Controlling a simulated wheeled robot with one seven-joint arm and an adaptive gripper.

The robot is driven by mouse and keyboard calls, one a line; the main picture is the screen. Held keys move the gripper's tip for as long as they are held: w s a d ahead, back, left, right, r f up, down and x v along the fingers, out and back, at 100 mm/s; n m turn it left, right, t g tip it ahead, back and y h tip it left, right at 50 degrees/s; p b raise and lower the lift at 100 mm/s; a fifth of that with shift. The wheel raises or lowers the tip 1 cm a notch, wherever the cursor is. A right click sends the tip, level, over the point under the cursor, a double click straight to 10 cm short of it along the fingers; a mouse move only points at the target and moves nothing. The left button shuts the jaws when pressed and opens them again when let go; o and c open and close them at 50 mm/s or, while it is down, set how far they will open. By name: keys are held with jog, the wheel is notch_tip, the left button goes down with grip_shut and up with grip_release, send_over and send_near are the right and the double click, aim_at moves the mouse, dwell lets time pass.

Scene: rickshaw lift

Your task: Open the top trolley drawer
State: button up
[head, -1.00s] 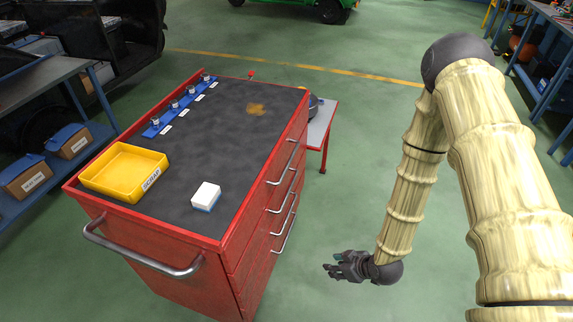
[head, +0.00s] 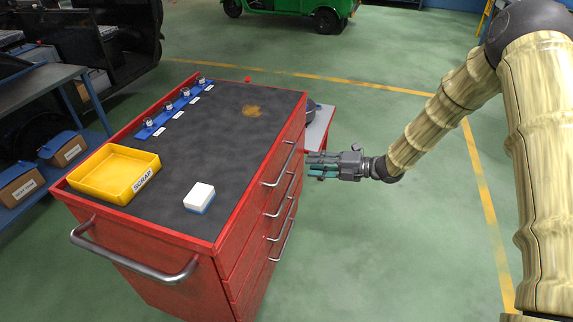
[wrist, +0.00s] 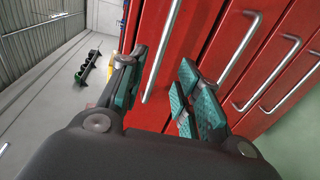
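The red trolley (head: 150,250) stands left of centre in the head view, with several drawers on its right side. The top drawer's grey bar handle (head: 279,168) is the uppermost. The drawers look shut. My gripper (head: 310,164) is just right of the top handle, fingers pointing at the drawer front. In the wrist view my gripper (wrist: 163,92) is open, with teal pads apart. The leftmost handle (wrist: 160,55), apparently the top one, shows in the gap between the fingers. Nothing is gripped; I cannot tell whether a finger touches the handle.
On the trolley top are a yellow scrap tray (head: 115,172), a white and blue block (head: 199,196) and a blue strip with several fittings (head: 172,107). A small side table (head: 318,130) stands behind my gripper. The green floor to the right is clear.

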aim_at(287, 162)
jog(key=p+x, duration=0.2)
jog(key=x, duration=0.8)
grip_shut()
